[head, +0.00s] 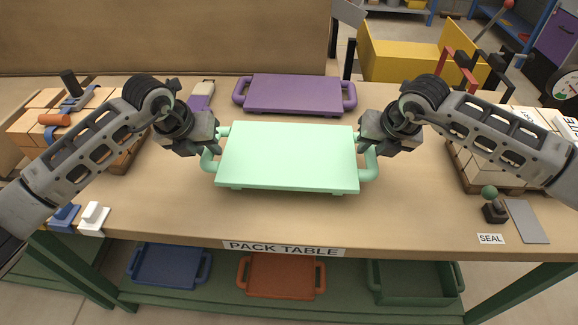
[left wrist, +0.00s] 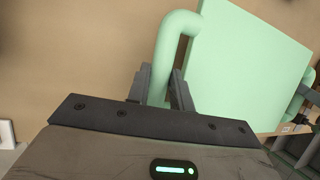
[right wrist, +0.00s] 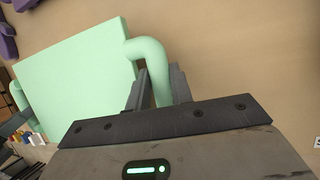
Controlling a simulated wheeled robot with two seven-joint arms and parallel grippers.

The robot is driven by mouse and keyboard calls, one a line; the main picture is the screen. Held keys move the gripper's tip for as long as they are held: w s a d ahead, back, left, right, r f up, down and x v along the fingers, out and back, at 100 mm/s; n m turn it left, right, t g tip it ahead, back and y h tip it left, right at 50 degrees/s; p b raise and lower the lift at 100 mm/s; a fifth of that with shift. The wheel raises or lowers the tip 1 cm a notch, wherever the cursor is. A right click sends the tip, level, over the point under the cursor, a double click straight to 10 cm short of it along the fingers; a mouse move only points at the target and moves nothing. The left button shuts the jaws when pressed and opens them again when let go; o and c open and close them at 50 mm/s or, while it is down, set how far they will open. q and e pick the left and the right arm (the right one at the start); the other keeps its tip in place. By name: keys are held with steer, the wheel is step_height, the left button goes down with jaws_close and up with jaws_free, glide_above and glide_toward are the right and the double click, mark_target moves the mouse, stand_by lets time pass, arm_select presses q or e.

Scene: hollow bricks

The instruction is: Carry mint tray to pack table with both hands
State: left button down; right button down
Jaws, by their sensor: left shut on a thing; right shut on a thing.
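The mint tray (head: 288,157) is over the middle of the pack table (head: 230,218), with a handle at each end. My left gripper (head: 209,150) is shut on its left handle; the left wrist view shows the handle (left wrist: 160,75) between the two fingers. My right gripper (head: 371,148) is shut on its right handle; the right wrist view shows that handle (right wrist: 158,75) between the fingers. The tray looks level. I cannot tell whether its feet touch the tabletop or hang just above it.
A purple tray (head: 293,93) lies behind the mint tray. Brick stacks stand at the left (head: 40,110) and right (head: 480,170). A stamp (head: 494,210) and grey pad (head: 526,221) are at front right; blue and white blocks at front left. Blue, orange and green trays sit on the lower shelf.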

arm_select(q)
steer(key=shift+s+a, duration=0.2)
steer(key=shift+a, duration=0.05)
arm_select(e)
steer(key=shift+s+d, duration=0.2)
steer(key=shift+d, duration=0.05)
arm_select(q)
steer(key=shift+f, duration=0.15)
arm_select(e)
steer(key=shift+f, duration=0.15)
